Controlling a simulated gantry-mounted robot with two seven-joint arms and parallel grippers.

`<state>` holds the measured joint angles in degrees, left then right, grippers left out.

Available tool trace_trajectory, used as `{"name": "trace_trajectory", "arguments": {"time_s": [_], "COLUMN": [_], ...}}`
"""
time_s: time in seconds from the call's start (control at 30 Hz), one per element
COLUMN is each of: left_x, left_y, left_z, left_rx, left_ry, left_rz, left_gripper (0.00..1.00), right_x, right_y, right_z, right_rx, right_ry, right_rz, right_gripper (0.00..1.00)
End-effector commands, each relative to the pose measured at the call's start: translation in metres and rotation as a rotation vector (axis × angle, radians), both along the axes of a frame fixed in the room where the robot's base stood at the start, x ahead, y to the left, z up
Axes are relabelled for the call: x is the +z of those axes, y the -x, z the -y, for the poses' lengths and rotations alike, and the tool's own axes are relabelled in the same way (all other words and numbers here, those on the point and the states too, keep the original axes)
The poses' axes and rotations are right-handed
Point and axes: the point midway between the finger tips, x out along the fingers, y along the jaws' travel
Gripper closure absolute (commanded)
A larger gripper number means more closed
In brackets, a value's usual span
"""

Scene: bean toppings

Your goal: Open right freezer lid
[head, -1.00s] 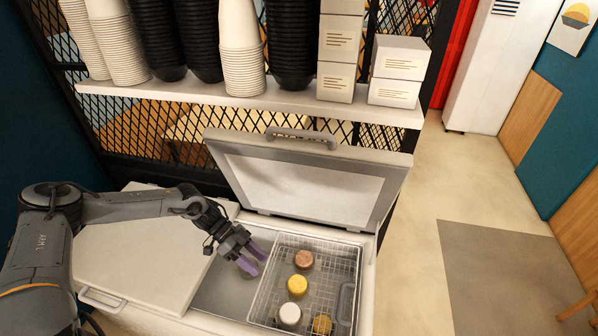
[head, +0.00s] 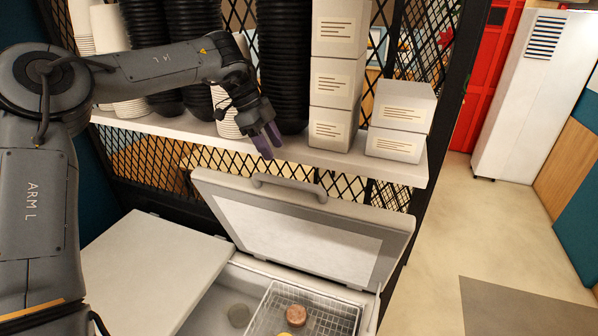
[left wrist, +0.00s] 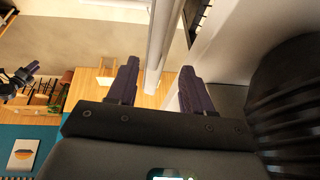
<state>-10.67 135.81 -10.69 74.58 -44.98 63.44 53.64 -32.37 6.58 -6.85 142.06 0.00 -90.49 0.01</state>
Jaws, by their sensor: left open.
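The right freezer lid (head: 300,228) is raised and leans back, with its handle (head: 288,187) along the top edge. The left freezer lid (head: 150,275) lies shut. My left gripper (head: 267,140) is in front of the shelf, above the raised lid, apart from its handle. In the left wrist view my left gripper (left wrist: 156,92) has its purple fingers apart with nothing between them.
A wire basket (head: 262,318) with round tubs is inside the open freezer side. The shelf (head: 385,165) holds stacked black bowls (head: 284,60), white cups and white boxes (head: 398,120). Clear floor (head: 445,235) lies to the right.

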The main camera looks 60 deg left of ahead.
Motion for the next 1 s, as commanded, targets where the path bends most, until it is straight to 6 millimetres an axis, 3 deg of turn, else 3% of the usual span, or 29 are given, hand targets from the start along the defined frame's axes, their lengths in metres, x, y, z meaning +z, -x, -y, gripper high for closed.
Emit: {"name": "trace_trajectory", "arguments": {"time_s": [0.2, 0.6, 1.0], "left_x": [-0.026, -0.080, -0.095], "left_y": [-0.008, -0.027, -0.032], "left_z": [0.008, 0.022, 0.026], "left_rx": [-0.003, 0.000, 0.000], "left_ry": [0.003, 0.002, 0.000], "left_rz": [-0.003, -0.003, 0.000], "left_gripper": [0.49, 0.49, 0.49], "right_x": [0.001, 0.018, 0.021], "right_y": [0.010, 0.007, 0.006], "right_z": [0.000, 0.002, 0.001], "right_rx": [0.002, 0.007, 0.004], "right_ry": [0.003, 0.009, 0.005], "right_rz": [-0.025, -0.018, -0.016], "right_gripper": [0.57, 0.57, 0.57]}}
